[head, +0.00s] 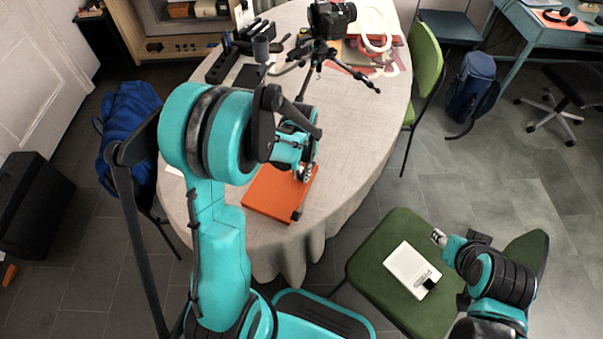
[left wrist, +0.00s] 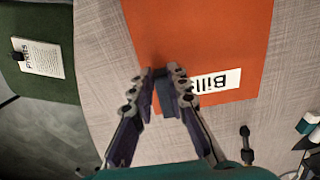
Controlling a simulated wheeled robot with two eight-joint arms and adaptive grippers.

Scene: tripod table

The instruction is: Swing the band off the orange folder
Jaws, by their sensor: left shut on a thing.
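The orange folder (head: 268,193) lies flat on the round table near its front edge. In the left wrist view the folder (left wrist: 215,40) carries a white label reading "Bills". My left gripper (head: 304,174) is low over the folder's right side. In the left wrist view its fingertips (left wrist: 163,78) are at the folder's edge, closed on a dark bluish piece (left wrist: 163,98), which looks like the band. How the band runs is mostly hidden by the fingers. My right gripper (head: 439,238) is off by the green chair, too small to show its opening.
A camera on a small tripod (head: 329,25) stands behind the folder, its legs spread on the table (head: 357,130). A black desk organiser (head: 240,45) is at the back left. A white clipped folder (head: 411,269) lies on the green chair (head: 372,262). Table to the folder's right is clear.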

